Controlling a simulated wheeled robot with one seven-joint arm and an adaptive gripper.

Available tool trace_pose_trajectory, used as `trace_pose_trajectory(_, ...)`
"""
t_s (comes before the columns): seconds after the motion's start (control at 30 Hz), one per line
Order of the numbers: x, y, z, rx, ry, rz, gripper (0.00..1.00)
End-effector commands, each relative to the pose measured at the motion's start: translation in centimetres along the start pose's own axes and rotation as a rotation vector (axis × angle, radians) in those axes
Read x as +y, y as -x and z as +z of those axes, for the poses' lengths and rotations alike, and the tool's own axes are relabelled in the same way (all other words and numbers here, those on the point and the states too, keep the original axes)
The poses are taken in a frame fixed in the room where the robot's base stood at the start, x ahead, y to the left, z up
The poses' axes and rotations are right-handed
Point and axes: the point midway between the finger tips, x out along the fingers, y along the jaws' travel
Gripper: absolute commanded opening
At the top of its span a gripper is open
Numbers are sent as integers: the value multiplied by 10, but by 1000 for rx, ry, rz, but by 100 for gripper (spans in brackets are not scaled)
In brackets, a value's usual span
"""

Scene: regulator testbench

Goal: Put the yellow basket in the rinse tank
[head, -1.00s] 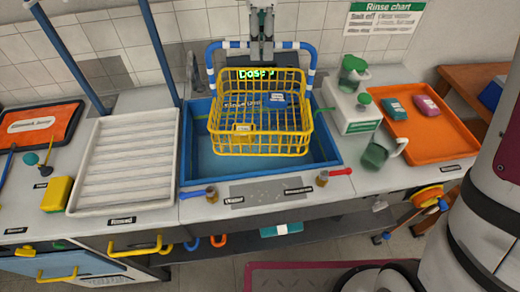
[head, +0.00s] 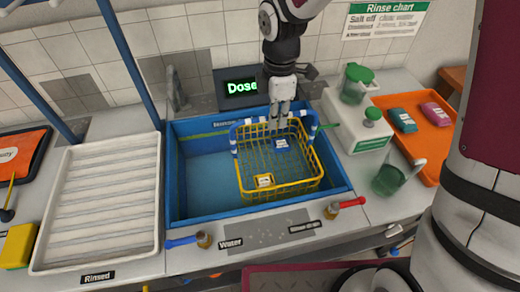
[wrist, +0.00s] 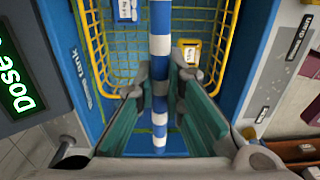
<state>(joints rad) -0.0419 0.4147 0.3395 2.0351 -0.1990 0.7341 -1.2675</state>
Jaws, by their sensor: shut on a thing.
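The yellow wire basket (head: 310,180) is inside the blue rinse tank (head: 190,205), in its right half. The basket has a blue-and-white striped handle (wrist: 159,75) and small tags on its mesh. My gripper (head: 280,118) comes down from above at the tank's back side. In the wrist view my gripper (wrist: 160,95) has its fingers on either side of the striped handle and is shut on it. Whether the basket touches the tank floor is hard to tell.
A white ribbed tray (head: 100,205) stands left of the tank. A display reading "Dose" (head: 241,88) stands behind it. A white dosing box (head: 358,125), a green jug (head: 391,178) and an orange tray (head: 430,150) are to the right. Valves with blue (head: 183,242) and red (head: 350,203) handles sit in front.

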Motion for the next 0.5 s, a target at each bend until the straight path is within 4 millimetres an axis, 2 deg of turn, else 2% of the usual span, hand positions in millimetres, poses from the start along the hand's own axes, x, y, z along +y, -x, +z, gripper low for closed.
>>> trace_pose_trajectory(0.2, 0, -34, 0, 0, 1, -1, 0)
trace_pose_trajectory(0.5, 1, -52, 0, -1, -1, 2, 0)
